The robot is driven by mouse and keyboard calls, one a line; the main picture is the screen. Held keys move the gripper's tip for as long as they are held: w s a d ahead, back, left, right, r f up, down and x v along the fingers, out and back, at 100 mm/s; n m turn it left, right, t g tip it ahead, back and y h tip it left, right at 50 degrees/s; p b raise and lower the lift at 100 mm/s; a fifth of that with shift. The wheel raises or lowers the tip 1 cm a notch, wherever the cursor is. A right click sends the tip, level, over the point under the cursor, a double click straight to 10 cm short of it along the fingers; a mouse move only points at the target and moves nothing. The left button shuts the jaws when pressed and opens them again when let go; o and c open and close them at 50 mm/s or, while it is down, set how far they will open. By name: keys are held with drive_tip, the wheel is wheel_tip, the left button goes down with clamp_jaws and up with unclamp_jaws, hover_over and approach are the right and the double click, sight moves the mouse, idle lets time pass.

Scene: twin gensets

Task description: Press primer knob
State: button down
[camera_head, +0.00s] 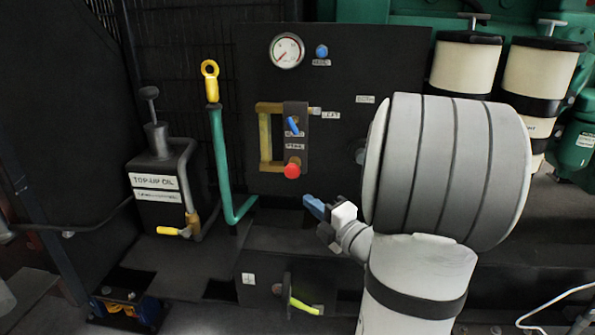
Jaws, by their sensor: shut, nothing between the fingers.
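A dark panel (395,75) stands in front of me. A round red knob (292,170) sits on its upright plate, under a small white label too blurred to read surely. T-shaped knobs also stand on the cream canisters at the upper right, a left one (473,20) and a right one (550,26). I cannot tell for sure which is the primer knob. My gripper (311,203) is shut and empty, below and right of the red knob, apparently apart from it.
A gauge (287,50) and a blue button (321,51) are high on the panel. A green lever (220,160) with a yellow ring stands left of it. A top-up oil can (157,178) is farther left. My arm hides the panel's lower right.

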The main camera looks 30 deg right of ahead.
sight(287, 173)
drive_tip(key=p, duration=0.3)
drive_tip(key=shift+w+a+r, duration=0.1)
drive_tip(key=shift+w+r, duration=0.25)
drive_tip(key=shift+w, duration=0.05)
drive_tip(key=shift+w+a+p, duration=0.1)
drive_tip(key=shift+w+p, duration=0.05)
drive_tip(key=shift+p, duration=1.05)
drive_tip(key=shift+w+d+r+b, duration=0.1)
drive_tip(key=shift+w+d+b, duration=0.1)
drive_tip(key=shift+w, duration=1.2)
drive_tip(key=shift+w+d+b, duration=0.25)
drive_tip(key=shift+w, duration=1.1)
drive_tip(key=shift+w+d+r+b, duration=0.1)
drive_tip(key=shift+w+d+b, duration=0.1)
drive_tip(key=shift+w, duration=1.2)
